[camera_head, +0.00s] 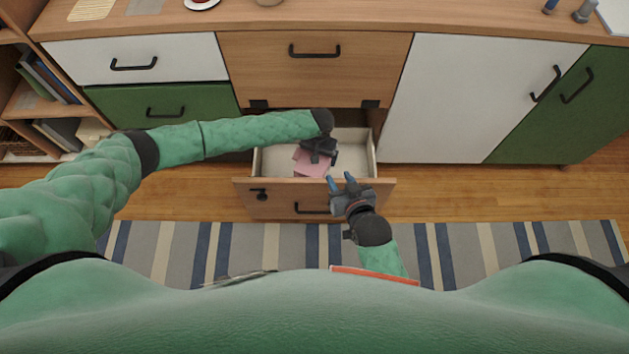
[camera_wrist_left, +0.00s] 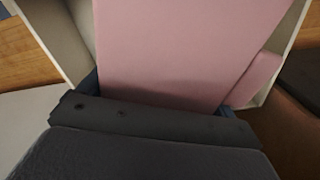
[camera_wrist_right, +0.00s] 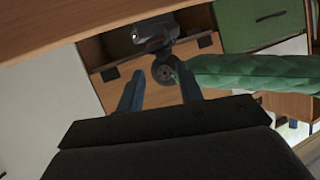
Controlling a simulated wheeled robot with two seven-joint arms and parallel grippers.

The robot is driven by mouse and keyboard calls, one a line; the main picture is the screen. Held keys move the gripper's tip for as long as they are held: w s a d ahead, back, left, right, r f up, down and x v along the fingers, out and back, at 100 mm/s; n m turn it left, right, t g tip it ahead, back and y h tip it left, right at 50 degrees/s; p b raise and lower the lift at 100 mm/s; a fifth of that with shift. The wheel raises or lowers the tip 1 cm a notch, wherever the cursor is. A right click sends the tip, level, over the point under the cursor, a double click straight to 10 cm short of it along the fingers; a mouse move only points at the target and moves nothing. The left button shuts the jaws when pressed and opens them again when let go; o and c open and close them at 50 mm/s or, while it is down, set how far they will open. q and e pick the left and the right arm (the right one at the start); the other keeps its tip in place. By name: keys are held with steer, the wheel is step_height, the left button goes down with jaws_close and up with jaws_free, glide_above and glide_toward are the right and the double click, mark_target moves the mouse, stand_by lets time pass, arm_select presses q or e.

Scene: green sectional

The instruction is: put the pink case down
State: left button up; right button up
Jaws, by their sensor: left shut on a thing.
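The pink case (camera_head: 311,163) is in the open drawer (camera_head: 273,162), low inside or just above its floor; I cannot tell whether it touches the floor. My left gripper (camera_head: 318,156) reaches into the drawer from above and is shut on the case. In the left wrist view the pink case (camera_wrist_left: 190,45) fills the middle, with another pink face at its right. My right gripper (camera_head: 344,182) is open and empty at the drawer's front edge. Its two fingers stand apart in the right wrist view (camera_wrist_right: 160,92).
The drawer's wooden front (camera_head: 285,198) faces me, with a black handle (camera_head: 312,209). White and green cabinet doors (camera_head: 445,95) stand at the right. An open shelf with books (camera_head: 45,80) is at the left. A striped rug (camera_head: 450,250) covers the floor near me.

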step_height(320, 180, down, 4)
steer(key=w+a+t+y+b, duration=0.1)
steer(key=w+a+t+b, duration=0.15)
steer(key=t+b, duration=0.3)
arm_select(q)
steer(key=f+b, duration=0.1)
steer(key=f, duration=1.2)
steer(key=shift+w+f+b, duration=0.2)
steer(key=shift+b, duration=0.1)
step_height(320, 180, down, 4)
steer(key=shift+r+b, duration=0.2)
steer(key=shift+b, duration=0.2)
arm_select(e)
step_height(320, 180, up, 24)
steer(key=s+d+t+y, duration=0.2)
steer(key=t, duration=0.6)
steer(key=shift+s+f, duration=0.15)
steer(key=shift+s, duration=0.05)
arm_select(q)
steer(key=shift+f, duration=0.35)
arm_select(e)
steer(key=shift+s+d+r, duration=0.1)
steer(key=shift+s+r, duration=0.05)
steer(key=shift+r, duration=0.15)
steer(key=shift+r, duration=0.1)
